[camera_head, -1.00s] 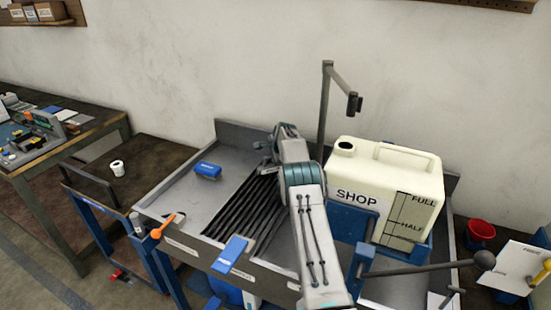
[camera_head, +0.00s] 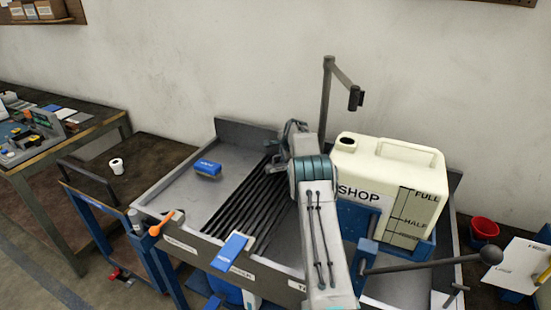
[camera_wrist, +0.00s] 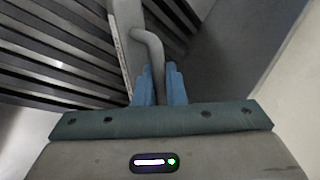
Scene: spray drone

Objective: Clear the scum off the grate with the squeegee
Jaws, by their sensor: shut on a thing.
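The grate (camera_head: 243,205) is a set of dark parallel bars in the grey metal sink tray, left of my arm. Its bars also fill the upper left of the wrist view (camera_wrist: 50,60). My gripper (camera_wrist: 159,88) is shut, its blue fingers on the grey bent handle of the squeegee (camera_wrist: 150,48). The squeegee's long grey bar lies beside the handle, along the edge of the grate bars. Whether it touches the bars I cannot tell. In the head view my arm and hand hide most of the squeegee. I cannot clearly make out scum on the bars.
A large cream SHOP jug (camera_head: 385,180) stands close right of my arm. A dark post (camera_head: 326,95) rises behind. A blue block (camera_head: 207,168) lies on the tray's left part. A blue tag (camera_head: 232,252) and an orange-handled item (camera_head: 162,224) are at the front edge.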

